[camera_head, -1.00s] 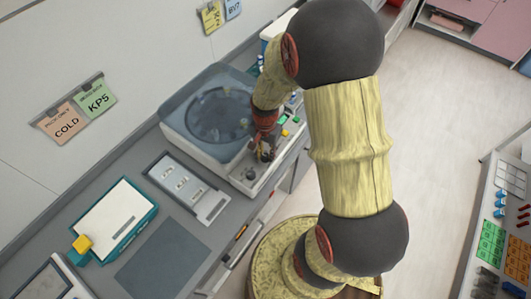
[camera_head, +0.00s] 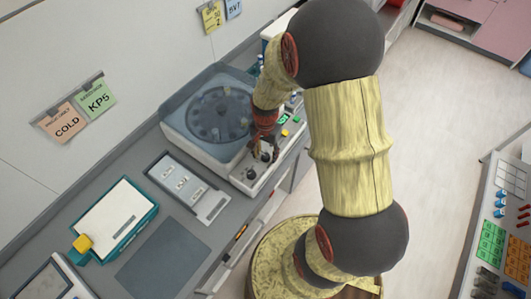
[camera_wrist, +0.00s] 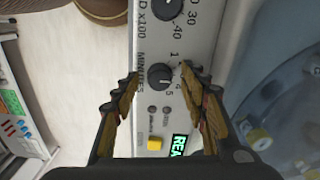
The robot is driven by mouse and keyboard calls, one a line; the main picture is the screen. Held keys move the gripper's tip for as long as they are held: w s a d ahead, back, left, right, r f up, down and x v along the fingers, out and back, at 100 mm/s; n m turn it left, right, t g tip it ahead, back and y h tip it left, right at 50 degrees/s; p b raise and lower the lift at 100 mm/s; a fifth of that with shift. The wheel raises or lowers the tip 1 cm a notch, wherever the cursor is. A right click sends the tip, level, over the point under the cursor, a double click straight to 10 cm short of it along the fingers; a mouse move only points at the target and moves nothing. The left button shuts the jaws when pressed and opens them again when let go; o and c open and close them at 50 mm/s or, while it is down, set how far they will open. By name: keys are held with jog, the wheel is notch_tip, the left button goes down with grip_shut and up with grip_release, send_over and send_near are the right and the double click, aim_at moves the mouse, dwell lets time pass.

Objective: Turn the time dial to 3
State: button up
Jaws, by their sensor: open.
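The time dial (camera_wrist: 160,77) is a black knob on the machine's light panel, beside the word MINUTES, with numbers such as 1, 4 and 5 around it. I cannot tell for sure which number it points to. My gripper (camera_wrist: 160,82) is open, with one finger on each side of the dial and visible gaps to it. In the head view my gripper (camera_head: 265,145) is over the front panel of the centrifuge (camera_head: 180,140), partly hiding the controls.
A second dial (camera_wrist: 167,8), marked X100, is close by on the panel. A yellow button (camera_wrist: 154,141) and a green display (camera_wrist: 180,145) lie on the other side. A grey tray (camera_head: 205,205) and a teal-edged box (camera_head: 115,220) are on the counter.

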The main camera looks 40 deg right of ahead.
aim_at(266, 155)
notch_tip(266, 155, up, 12)
dwell(0.7)
jog(key=shift+n, duration=0.3)
